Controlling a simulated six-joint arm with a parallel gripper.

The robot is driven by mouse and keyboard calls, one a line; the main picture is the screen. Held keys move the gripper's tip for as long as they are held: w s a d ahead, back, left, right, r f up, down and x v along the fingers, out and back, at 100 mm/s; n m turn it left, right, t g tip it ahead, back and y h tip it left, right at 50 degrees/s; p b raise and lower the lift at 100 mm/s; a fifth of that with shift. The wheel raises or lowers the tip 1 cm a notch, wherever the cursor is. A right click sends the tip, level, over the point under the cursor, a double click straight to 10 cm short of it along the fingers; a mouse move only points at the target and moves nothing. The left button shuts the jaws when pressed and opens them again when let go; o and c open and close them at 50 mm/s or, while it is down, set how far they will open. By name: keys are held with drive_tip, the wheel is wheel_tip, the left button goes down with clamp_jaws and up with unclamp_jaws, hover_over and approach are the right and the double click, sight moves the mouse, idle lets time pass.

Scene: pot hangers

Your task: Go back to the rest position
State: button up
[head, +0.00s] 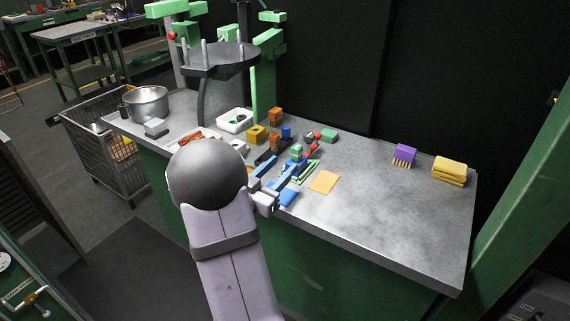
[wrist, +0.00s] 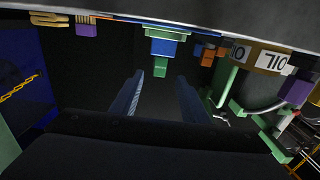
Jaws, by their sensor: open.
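My gripper (head: 282,166) is over the middle of the grey workbench (head: 385,205) in the head view, near several small coloured parts. In the wrist view its two blue fingers (wrist: 160,80) stand wide apart, with nothing held between them. The wrist picture looks upside down, with the bench along the top. A blue and green block (wrist: 165,47) shows beyond the fingertips there, apart from them. My arm's large grey joint hides part of the bench's front edge in the head view.
A metal pot (head: 147,104) stands at the bench's left end. A dark round rack (head: 220,58) rises behind my arm. An orange sheet (head: 324,182), a purple brush (head: 404,154) and yellow folded cloths (head: 449,170) lie to the right. The bench's front right is clear.

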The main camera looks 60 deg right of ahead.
drive_tip(key=shift+a, duration=0.2)
idle(0.5)
drive_tip(key=w+t, duration=0.1)
drive_tip(key=w+a+n+t+y+p, duration=0.1)
drive_tip(key=w, duration=0.1)
drive_tip(key=w+a+t+p, duration=0.1)
drive_tip(key=shift+w+r+n, duration=0.15)
drive_tip(key=shift+w+n, duration=0.15)
drive_tip(key=shift+w, duration=0.05)
drive_tip(key=w+a+n+t+y+p, duration=0.6)
drive_tip(key=w+a+y, duration=0.45)
drive_tip(key=a, duration=0.55)
drive_tip(key=a+n+g+y+p, duration=0.2)
drive_tip(key=a+n+y+p, duration=0.25)
drive_tip(key=a, duration=1.05)
drive_tip(key=s+a+r+n+g+y+p, duration=0.1)
drive_tip(key=s+a+r+n+g+p, duration=0.25)
drive_tip(key=s, duration=0.55)
drive_tip(key=s+a+n+g+y+p, duration=0.15)
drive_tip(key=s+a+g, duration=0.35)
drive_tip(key=s, duration=0.5)
wheel_tip(320, 180, down, 8)
drive_tip(key=t+b, duration=0.1)
drive_tip(key=b, duration=0.7)
drive_tip(key=shift+w+a+f+n, duration=0.2)
drive_tip(key=shift+a+n, duration=0.1)
drive_tip(key=shift+n, duration=0.15)
